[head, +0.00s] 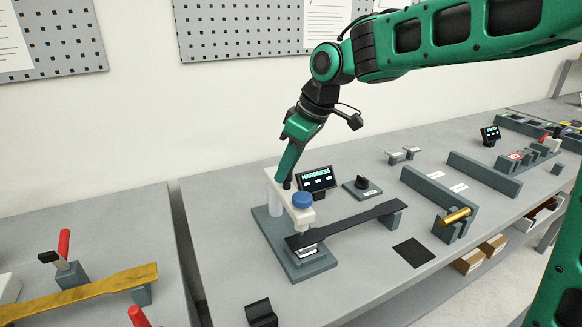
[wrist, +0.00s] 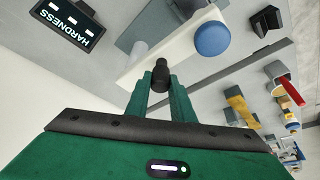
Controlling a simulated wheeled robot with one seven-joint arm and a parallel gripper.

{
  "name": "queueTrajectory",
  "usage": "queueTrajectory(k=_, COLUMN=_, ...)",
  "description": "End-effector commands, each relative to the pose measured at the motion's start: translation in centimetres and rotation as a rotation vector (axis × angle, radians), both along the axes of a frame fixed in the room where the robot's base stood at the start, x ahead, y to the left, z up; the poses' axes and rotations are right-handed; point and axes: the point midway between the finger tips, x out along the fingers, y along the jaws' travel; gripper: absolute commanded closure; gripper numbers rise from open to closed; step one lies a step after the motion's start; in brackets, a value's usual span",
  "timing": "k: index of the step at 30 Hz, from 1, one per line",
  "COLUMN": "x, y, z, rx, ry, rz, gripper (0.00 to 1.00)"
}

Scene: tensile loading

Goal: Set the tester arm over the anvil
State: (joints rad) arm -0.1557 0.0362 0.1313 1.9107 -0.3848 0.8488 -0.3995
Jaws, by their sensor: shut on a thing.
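The hardness tester stands on the bench, with a grey base (head: 270,236). Its white tester arm (head: 275,186) carries a blue cap (head: 302,200) at its near end; the arm shows in the wrist view too (wrist: 190,40). The anvil (head: 307,250) sits at the front of the base, below the capped end. A dark flat bar (head: 350,222) lies with its left end at the anvil and its right end on a grey support. My gripper (head: 288,183) is shut on a black knob (wrist: 161,73) on the tester arm. The exact alignment of arm and anvil is hard to tell.
A display reading HARDNESS (head: 317,178) stands behind the tester. A black knob on a plate (head: 362,185) lies to its right. A black block (head: 261,313) is at the front edge. Grey rails and a brass cylinder (head: 455,217) lie farther right.

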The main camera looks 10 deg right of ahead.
Motion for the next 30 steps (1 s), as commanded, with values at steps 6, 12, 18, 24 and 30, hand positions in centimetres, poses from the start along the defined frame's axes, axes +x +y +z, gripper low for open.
queueTrajectory(k=6, x=0.33, y=0.14, z=0.28, rx=0.003, ry=-0.008, rz=-0.002, gripper=1.0)
queueTrajectory(k=12, x=0.32, y=0.19, z=0.28, rx=0.002, ry=-0.008, rz=-0.001, gripper=1.0)
queueTrajectory(k=18, x=0.3, y=0.22, z=0.27, rx=0.002, ry=-0.008, rz=-0.002, gripper=0.76)
queueTrajectory(k=24, x=0.14, y=0.35, z=0.17, rx=0.001, ry=-0.005, rz=0.002, gripper=0.6)
queueTrajectory(k=30, x=0.04, y=0.35, z=0.26, rx=0.001, ry=-0.004, rz=0.004, gripper=0.6)
